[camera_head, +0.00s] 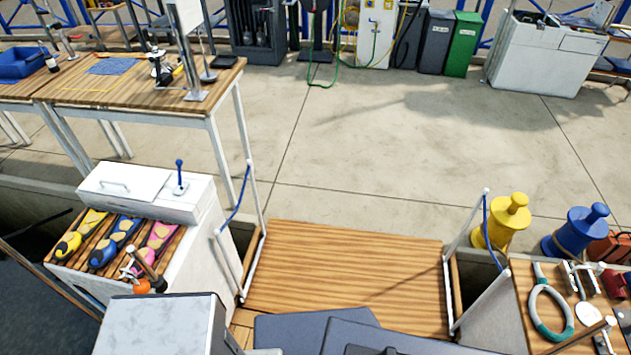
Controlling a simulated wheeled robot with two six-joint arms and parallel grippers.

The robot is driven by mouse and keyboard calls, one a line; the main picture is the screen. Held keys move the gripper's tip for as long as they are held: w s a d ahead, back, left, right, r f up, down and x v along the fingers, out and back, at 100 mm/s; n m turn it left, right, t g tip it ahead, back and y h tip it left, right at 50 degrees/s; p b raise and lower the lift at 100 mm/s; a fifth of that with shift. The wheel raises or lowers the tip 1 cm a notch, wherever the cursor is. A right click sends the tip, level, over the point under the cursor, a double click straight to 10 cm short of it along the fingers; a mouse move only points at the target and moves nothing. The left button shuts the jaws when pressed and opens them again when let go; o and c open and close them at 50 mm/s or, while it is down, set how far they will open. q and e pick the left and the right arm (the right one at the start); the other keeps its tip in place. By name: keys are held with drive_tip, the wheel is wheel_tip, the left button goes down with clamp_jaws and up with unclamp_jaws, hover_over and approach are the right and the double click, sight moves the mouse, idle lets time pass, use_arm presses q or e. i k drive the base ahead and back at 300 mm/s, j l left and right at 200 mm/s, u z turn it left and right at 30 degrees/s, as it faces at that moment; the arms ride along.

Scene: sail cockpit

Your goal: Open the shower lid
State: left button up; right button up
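A white flat lid (124,186) with a small bar handle lies closed on top of a white cockpit box (196,238) at the left. It is the likeliest shower lid, but I see no label on it. A blue-knobbed lever (180,176) stands on a small plate just right of the lid. I cannot make out either of my grippers in this view, and nothing is seen touching the lid.
Pink, blue and yellow shoe-like items (118,240) lie on a slatted top before the lid. A grey-topped block (160,326) stands nearer. A wooden deck (345,270) is clear in the middle. Yellow (503,222) and blue (577,232) bollards stand right.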

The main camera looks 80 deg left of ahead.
sight(124, 180)
drive_tip(key=u, duration=1.15)
drive_tip(key=l+u, duration=0.1)
drive_tip(key=u, duration=1)
drive_tip(key=l+u, duration=0.1)
drive_tip(key=u, duration=1.6)
drive_tip(key=k+u, duration=0.1)
drive_tip(key=u, duration=0.45)
